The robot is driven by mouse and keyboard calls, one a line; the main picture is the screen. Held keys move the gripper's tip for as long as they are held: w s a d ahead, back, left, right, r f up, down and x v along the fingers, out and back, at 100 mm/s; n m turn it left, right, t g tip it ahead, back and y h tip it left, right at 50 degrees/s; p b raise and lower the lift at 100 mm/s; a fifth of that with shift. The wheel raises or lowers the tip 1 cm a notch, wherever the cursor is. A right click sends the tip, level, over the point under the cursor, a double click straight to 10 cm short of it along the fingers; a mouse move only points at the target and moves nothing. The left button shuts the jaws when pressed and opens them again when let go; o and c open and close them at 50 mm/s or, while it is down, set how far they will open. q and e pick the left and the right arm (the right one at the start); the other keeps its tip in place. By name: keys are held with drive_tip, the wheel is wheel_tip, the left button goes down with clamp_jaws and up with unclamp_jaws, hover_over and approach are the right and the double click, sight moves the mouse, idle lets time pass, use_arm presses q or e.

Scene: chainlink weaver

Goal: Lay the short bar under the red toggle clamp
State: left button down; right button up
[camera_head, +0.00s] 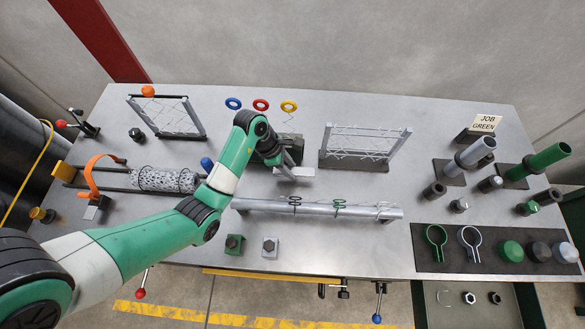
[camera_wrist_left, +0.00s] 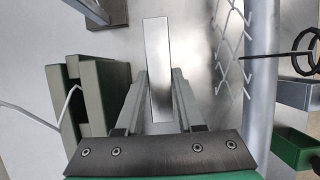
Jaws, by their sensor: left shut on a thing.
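The short bar (camera_head: 298,173) is a plain silver strip. In the left wrist view the bar (camera_wrist_left: 158,50) lies lengthwise between the two fingers of my left gripper (camera_wrist_left: 159,78), which is shut on it. In the head view my left gripper (camera_head: 283,160) is over the middle of the table, behind the long pipe; the wrist partly hides it. A small black clamp with a red ball handle (camera_head: 61,123) stands at the table's far left. Another red ball (camera_head: 140,293) hangs on a rod below the front edge. My right gripper is not in view.
A long pipe (camera_head: 330,209) lies in front of the gripper. Mesh frames (camera_head: 170,116) (camera_head: 365,145) stand at both sides, and a mesh roll (camera_head: 160,179) lies at left. A dark block (camera_head: 291,143) is close to my gripper. Pipes and caps crowd the right.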

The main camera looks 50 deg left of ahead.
use_arm(q)
drive_tip(key=shift+f+b, duration=0.65)
drive_tip(key=shift+f, duration=1.55)
drive_tip(key=shift+f, duration=0.2)
drive_tip(key=c, duration=0.5)
unclamp_jaws()
drive_tip(key=p+v, duration=0.4)
drive_tip(key=v, duration=0.7)
drive_tip(key=shift+a+r, duration=0.2)
drive_tip(key=shift+r, duration=0.1)
drive_tip(key=shift+s+a+r, duration=0.1)
drive_tip(key=shift+r, duration=0.25)
